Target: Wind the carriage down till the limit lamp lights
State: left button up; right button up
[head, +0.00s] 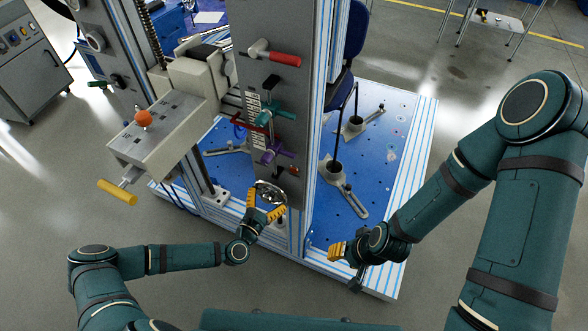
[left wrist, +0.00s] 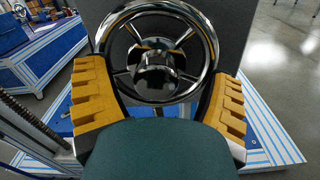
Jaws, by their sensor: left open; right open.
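A chrome handwheel (head: 270,190) sits low on the front of a grey column panel (head: 262,90). In the left wrist view the spoked handwheel (left wrist: 155,8) fills the middle. My left gripper (head: 264,205) is open, with one yellow finger on each side of the wheel rim; I cannot tell whether they touch it. The grey carriage (head: 195,75) is on the vertical screw (head: 148,20), bearing a long grey box (head: 165,130) with an orange knob. My right gripper (head: 337,250) is open and apart from the machine's front right corner. I cannot make out a limit lamp.
Above the wheel, the panel carries a red-handled lever (head: 283,58), a teal handle (head: 280,112) and a purple knob (head: 270,155). A yellow handle (head: 118,192) projects at the left. Clamps stand on the blue bed (head: 385,125).

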pick_arm(q)
jog(key=shift+v, duration=2.65)
jog(key=m, duration=0.6)
jog(key=shift+w+a+m, duration=0.1)
jog(key=shift+a+m, duration=0.05)
jog(key=shift+m, duration=1.05)
jog(key=m, duration=0.4)
jog(key=shift+a, duration=0.1)
jog(key=m+p, duration=0.1)
jog(key=m, duration=0.3)
jog(key=shift+a, duration=0.1)
jog(key=shift+m, duration=0.3)
